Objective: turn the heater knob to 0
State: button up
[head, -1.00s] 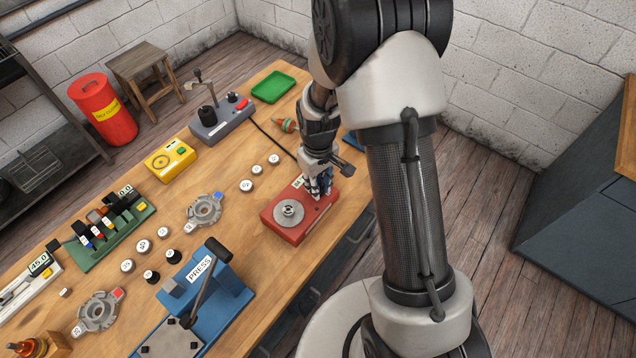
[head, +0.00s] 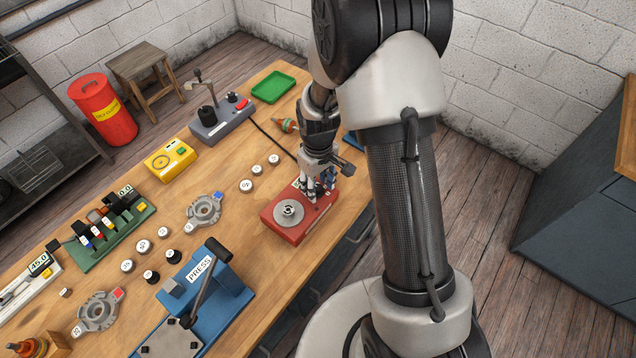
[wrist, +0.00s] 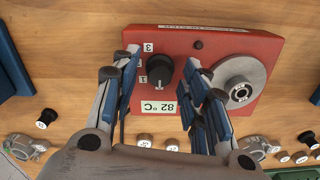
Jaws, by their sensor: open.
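The red heater box (head: 290,226) lies on the wooden bench, with a round grey plate (wrist: 238,82) on its top. In the wrist view, the black heater knob (wrist: 159,70) stands beside a dial scale where 3 and 1 are legible. A small pale mark shows on the knob's lower side. A label reading 82 °C (wrist: 159,107) sits below the knob. My gripper (wrist: 160,62) is open, its blue-padded fingers on either side of the knob, with gaps visible.
The blue press (head: 215,290) stands on the near side of the bench. White-topped caps (head: 257,170) and a grey alternator housing (head: 204,210) lie left of the heater. An orange-brown part (head: 285,125) lies behind my gripper. Bare wood lies between them.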

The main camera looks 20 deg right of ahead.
notch_tip(320, 180, up, 12)
dwell(0.6)
dwell(0.4)
notch_tip(320, 180, up, 7)
jog(key=m+t, duration=0.1)
send_over(318, 187)
jog(key=s, duration=0.4)
jog(key=s+r+m+t+b, duration=0.1)
jog(key=s+r+m, duration=0.1)
jog(key=s, duration=0.6)
jog(key=s+r+m+t+b, duration=0.1)
jog(key=s+r, duration=0.3)
jog(key=s, duration=0.5)
jog(key=shift+s+r+m+t+b, duration=0.25)
jog(key=shift+r+m+t+b, duration=0.25)
jog(key=shift+t, duration=0.3)
jog(key=shift+f, duration=0.1)
